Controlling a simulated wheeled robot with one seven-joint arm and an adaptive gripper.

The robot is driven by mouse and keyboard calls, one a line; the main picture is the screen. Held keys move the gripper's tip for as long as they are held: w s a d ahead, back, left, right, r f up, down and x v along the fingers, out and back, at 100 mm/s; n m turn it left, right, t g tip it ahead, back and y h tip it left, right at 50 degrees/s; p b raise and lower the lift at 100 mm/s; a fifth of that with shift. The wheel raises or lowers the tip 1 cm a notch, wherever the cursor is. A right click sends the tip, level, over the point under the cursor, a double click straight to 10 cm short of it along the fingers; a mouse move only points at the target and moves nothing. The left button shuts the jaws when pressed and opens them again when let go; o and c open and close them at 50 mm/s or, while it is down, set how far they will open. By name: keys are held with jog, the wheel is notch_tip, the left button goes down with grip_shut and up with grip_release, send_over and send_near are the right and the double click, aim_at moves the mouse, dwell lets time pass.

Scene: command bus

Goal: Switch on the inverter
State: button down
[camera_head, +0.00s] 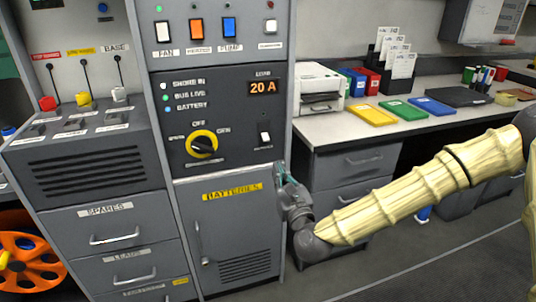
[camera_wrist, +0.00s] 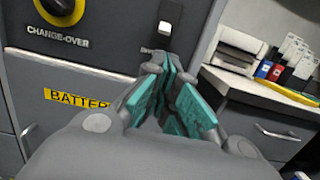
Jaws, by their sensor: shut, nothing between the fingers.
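The inverter switch (camera_head: 265,133) is a small upright rocker on the dark panel, right of the yellow change-over knob (camera_head: 201,144). Its lower part looks white and its upper part dark. In the wrist view the switch (camera_wrist: 165,28) stands just beyond my fingertips, and its label is partly covered by them. My gripper (camera_head: 284,175) is below and slightly right of the switch in the head view, beside the cabinet's right edge. In the wrist view my gripper (camera_wrist: 168,64) has teal finger pads, is shut and holds nothing. I see no contact with the switch.
A row of coloured switches (camera_head: 197,29) and an orange "20 A" display (camera_head: 263,87) sit above. The battery door (camera_head: 238,225) is below. A counter (camera_head: 390,128) with a printer (camera_head: 318,87) and coloured folders stands to the right.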

aim_at(264, 144)
jog(key=shift+b+x, duration=0.55)
jog(key=shift+x, duration=4.45)
